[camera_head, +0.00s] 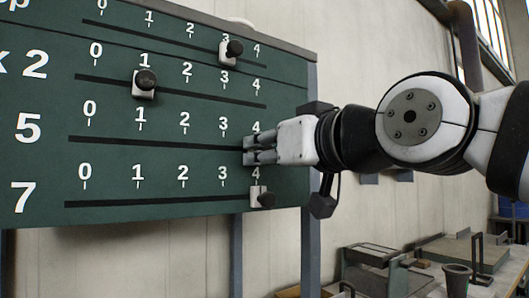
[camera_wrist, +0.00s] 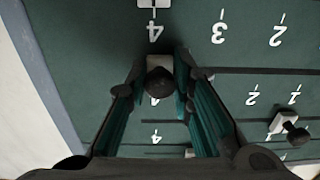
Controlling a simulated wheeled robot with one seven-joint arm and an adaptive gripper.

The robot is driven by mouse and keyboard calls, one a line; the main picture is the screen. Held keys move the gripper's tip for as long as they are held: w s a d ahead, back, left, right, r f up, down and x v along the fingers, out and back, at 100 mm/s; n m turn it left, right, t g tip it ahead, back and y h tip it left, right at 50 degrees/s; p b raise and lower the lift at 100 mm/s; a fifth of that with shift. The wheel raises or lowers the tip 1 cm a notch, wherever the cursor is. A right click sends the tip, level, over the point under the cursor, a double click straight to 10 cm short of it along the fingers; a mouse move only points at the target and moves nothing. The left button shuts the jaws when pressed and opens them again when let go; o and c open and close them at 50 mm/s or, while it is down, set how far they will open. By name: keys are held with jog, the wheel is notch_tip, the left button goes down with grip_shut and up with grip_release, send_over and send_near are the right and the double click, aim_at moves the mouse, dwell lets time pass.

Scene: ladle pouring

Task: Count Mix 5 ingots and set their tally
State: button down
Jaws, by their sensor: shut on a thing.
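A green tally board (camera_head: 190,155) fills the left of the head view, with slotted rows numbered 0 to 4. My gripper (camera_head: 248,150) is at the right end of the row labelled 5, near its 4. In the wrist view its fingers (camera_wrist: 160,85) are shut on the black knob (camera_wrist: 160,82) of that row's slider, whose pale plate (camera_wrist: 160,63) lines up about with the 4. The row 2 slider (camera_head: 145,84) is at 1. The top row's slider (camera_head: 231,50) is just past 3. The row 7 slider (camera_head: 261,198) is at 4. No ingots are clearly visible.
A bench (camera_head: 508,272) at the lower right holds trays (camera_head: 470,252) and a dark cup (camera_head: 457,279). A grey post (camera_head: 309,235) stands at the board's right edge. The wall behind is plain.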

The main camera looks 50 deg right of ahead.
aim_at(139, 146)
jog(key=w+a+b, duration=0.1)
jog(key=a, duration=0.4)
jog(key=w+a+b, duration=0.2)
jog(key=a, duration=0.4)
jog(key=w+a+b, duration=0.2)
jog(key=a, duration=0.4)
jog(key=c, duration=1.4)
grip_release()
jog(key=shift+c, duration=0.2)
jog(key=shift+s, duration=0.1)
jog(key=v, duration=1.2)
jog(key=shift+d, duration=0.1)
